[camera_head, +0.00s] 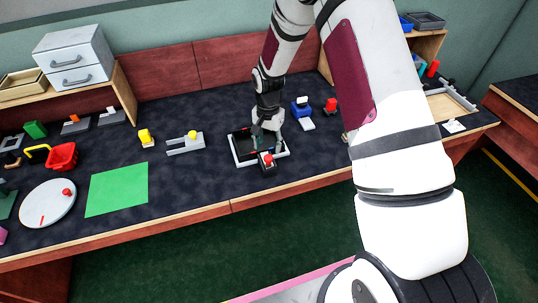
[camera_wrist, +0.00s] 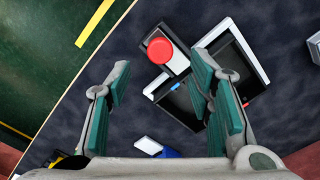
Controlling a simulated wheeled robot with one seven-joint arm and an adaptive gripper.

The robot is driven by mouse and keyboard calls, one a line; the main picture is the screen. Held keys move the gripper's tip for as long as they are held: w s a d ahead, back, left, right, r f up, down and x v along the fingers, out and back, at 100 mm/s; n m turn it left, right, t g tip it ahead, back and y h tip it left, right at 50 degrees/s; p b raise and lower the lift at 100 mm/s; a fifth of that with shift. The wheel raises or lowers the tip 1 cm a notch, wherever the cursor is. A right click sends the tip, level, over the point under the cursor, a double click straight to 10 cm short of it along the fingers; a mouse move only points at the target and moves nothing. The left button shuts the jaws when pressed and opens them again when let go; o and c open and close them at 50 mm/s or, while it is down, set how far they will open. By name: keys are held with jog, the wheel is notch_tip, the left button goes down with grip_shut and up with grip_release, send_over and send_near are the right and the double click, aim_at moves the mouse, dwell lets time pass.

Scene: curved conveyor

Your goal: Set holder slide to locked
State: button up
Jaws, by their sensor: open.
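A holder with a white rim (camera_head: 237,154) and dark inside stands on the dark table near its front edge. A dark block with a red round knob (camera_head: 267,160) sits at its front; I take this for the slide, though its name is not marked. In the wrist view the red knob (camera_wrist: 160,50) is on a grey-and-black block, with small blue and red marks on the holder (camera_wrist: 248,52) nearby. My gripper (camera_head: 266,137) is above the holder. In the wrist view my gripper (camera_wrist: 162,66) is open and empty, with the knob just beyond and between its fingertips. Contact cannot be told.
A blue block with a white pad (camera_head: 303,110) and a red-topped block (camera_head: 331,105) stand behind and right. A grey fixture with a yellow knob (camera_head: 188,142) is left. A green mat (camera_head: 117,189) lies further left. The table edge is close in front.

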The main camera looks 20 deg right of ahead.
aim_at(268, 157)
notch_tip(268, 157, down, 6)
jog(key=shift+f+p, duration=0.1)
jog(key=shift+p, duration=0.2)
grip_shut()
